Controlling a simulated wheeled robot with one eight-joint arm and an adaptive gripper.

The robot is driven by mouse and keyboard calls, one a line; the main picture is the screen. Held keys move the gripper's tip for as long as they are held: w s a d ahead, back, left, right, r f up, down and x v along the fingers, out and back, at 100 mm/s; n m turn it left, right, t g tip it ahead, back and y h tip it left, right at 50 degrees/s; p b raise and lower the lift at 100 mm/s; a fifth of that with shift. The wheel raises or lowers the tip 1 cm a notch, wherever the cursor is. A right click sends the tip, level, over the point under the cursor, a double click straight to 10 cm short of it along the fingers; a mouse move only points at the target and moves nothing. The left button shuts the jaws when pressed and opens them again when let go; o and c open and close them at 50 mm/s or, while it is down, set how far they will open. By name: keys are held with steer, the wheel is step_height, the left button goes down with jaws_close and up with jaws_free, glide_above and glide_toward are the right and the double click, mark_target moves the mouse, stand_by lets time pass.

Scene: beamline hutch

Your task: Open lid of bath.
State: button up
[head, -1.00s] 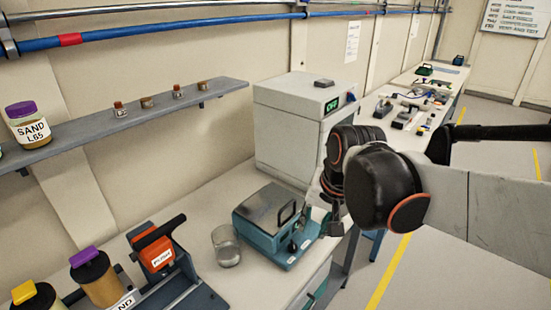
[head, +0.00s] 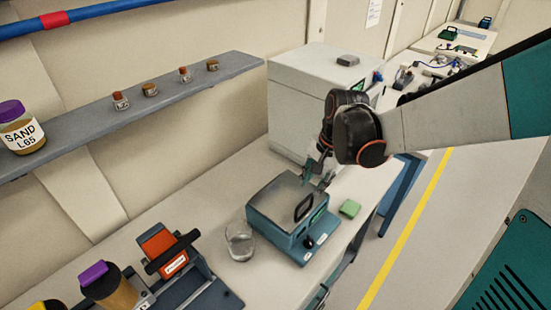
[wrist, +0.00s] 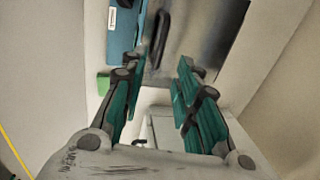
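The bath (head: 290,235) is a teal box on the bench with a grey metal lid (head: 276,194), which lies shut on top. A black loop handle (head: 303,208) stands on the lid near its right edge. My gripper (head: 320,180) is just beyond the bath's far right side, close above it, with its fingers pointing down. In the wrist view, my gripper (wrist: 154,72) has its teal fingers apart with nothing between them. The handle (wrist: 160,38) shows just ahead of the fingertips, with the shiny lid (wrist: 208,28) to its right. I see no contact with the handle.
A glass beaker (head: 239,241) stands left of the bath. A green block (head: 350,208) lies to its right near the bench edge. A large white box (head: 295,105) stands behind. An orange-and-black press (head: 170,252) and jars are at lower left, below a shelf (head: 130,115).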

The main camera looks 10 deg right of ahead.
mark_target(307, 198)
steer(key=f, duration=0.2)
steer(key=f+b, duration=0.1)
steer(key=f, duration=0.1)
steer(key=w+f, duration=0.1)
steer(key=f, duration=0.1)
steer(key=shift+a+f, duration=0.25)
steer(key=shift+a, duration=0.1)
jaws_close()
